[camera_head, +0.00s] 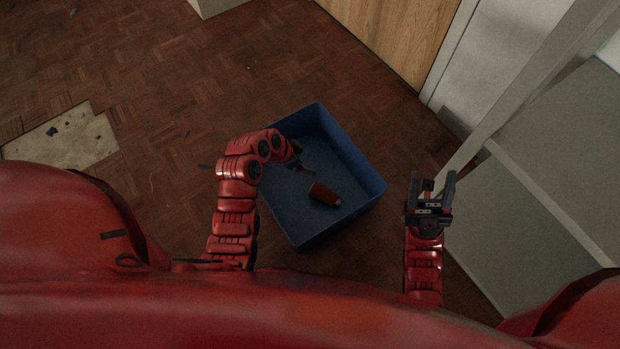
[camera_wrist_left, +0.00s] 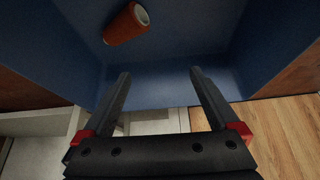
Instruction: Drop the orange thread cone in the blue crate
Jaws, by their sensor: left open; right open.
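The orange thread cone (camera_head: 324,194) lies on its side on the floor of the blue crate (camera_head: 357,208). In the left wrist view the cone (camera_wrist_left: 127,24) shows at the top, beyond the fingertips and apart from them, with the crate wall (camera_wrist_left: 165,84) around it. My left gripper (camera_head: 298,165) is over the crate, partly hidden by its own arm. Its two fingers (camera_wrist_left: 160,72) are open and empty in the left wrist view. My right gripper (camera_head: 431,185) is open and empty, outside the crate to its right.
The crate stands on a brown parquet floor (camera_head: 180,60). A grey table or panel (camera_head: 550,170) is at the right. A wooden cabinet front (camera_head: 395,30) is at the back. A pale bare patch of floor (camera_head: 65,140) lies at the left.

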